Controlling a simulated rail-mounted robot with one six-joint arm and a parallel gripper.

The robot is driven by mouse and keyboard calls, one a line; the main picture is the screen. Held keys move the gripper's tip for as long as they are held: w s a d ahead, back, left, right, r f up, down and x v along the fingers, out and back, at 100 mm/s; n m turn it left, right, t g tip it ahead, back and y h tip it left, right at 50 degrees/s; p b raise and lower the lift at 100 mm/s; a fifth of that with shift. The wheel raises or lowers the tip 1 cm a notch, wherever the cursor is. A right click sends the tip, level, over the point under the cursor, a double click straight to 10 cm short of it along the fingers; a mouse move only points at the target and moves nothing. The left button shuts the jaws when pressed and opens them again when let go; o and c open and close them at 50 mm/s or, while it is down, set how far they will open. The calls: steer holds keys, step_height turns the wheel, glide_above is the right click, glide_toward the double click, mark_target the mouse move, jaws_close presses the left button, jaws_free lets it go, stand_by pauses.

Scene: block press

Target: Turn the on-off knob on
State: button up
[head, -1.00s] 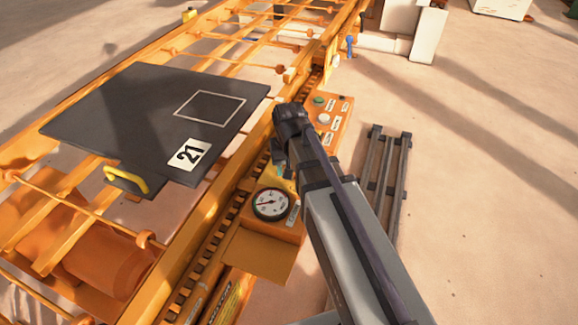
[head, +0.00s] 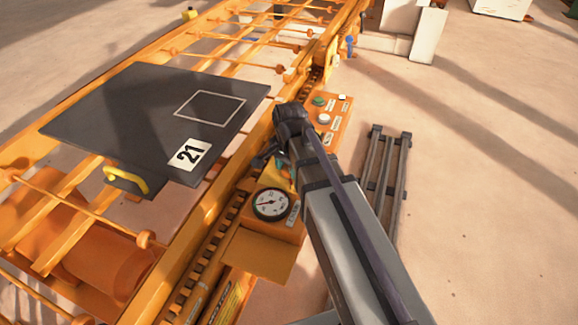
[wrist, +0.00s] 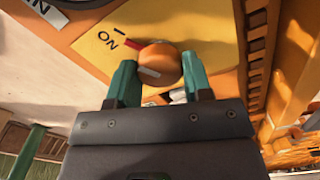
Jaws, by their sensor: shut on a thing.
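The round orange on-off knob (wrist: 158,61) sits on a yellow plate (wrist: 90,40) in the wrist view. A pale line shows on its near face. A red mark lies beside the knob, near the printed "ON" and "I". My gripper (wrist: 158,75) has its green fingers on both sides of the knob, shut on it. In the head view my gripper (head: 266,163) is over the panel, just above the gauge, and the arm hides the knob. Part of the yellow plate (head: 277,178) shows below it.
A round gauge (head: 271,203) sits close below my gripper. A green button (head: 318,101) and a white button (head: 324,119) are on the panel beyond the wrist. The orange frame with a black plate (head: 150,115) stands left. A grey slatted rack (head: 385,170) lies right.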

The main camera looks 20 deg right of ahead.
mark_target(289, 168)
steer(key=shift+m, duration=0.5)
steer(key=o, duration=0.9)
step_height(289, 168, up, 11)
steer(key=p, duration=1.1)
steer(key=shift+f, duration=0.1)
